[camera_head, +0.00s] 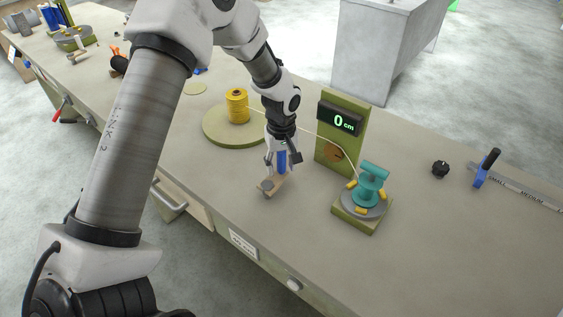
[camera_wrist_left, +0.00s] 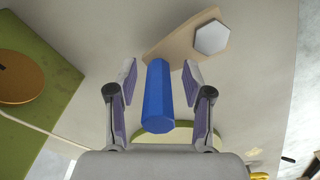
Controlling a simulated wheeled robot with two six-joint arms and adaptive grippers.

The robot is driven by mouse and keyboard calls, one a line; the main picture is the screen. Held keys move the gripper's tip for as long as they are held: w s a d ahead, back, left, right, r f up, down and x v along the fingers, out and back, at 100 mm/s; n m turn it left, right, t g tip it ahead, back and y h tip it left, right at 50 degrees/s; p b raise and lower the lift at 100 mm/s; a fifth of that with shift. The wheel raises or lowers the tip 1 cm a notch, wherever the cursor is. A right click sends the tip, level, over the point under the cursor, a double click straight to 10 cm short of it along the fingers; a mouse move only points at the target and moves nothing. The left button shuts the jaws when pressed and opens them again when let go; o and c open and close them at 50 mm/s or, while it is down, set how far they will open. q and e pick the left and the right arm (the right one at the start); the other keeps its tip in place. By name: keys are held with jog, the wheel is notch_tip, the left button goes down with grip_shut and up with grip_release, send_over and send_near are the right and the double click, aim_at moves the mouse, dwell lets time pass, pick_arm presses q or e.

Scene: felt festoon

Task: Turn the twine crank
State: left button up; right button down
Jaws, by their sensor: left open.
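The twine crank is a wooden arm (camera_head: 268,187) with a pale hexagonal hub (camera_wrist_left: 211,37) and an upright blue handle (camera_head: 282,161). My left gripper (camera_head: 283,157) points down over the blue handle. In the left wrist view the blue handle (camera_wrist_left: 158,95) stands between the two open fingers, with a gap visible on each side. The wooden arm (camera_wrist_left: 178,43) runs up and to the right from the handle. A teal spool (camera_head: 370,185) stands on a green base with yellow pegs, right of the crank. My right gripper is not in view.
A yellow twine cone (camera_head: 237,106) stands on a round green plate (camera_head: 216,133). Pale twine runs past a green counter post (camera_head: 343,112) reading 0 cm toward the teal spool. A black knob (camera_head: 440,169) and a blue-handled tool (camera_head: 485,169) lie at the right.

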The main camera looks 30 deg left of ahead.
pick_arm(q)
jog(key=shift+w, duration=0.1)
grip_shut()
jog(key=shift+d, duration=0.15)
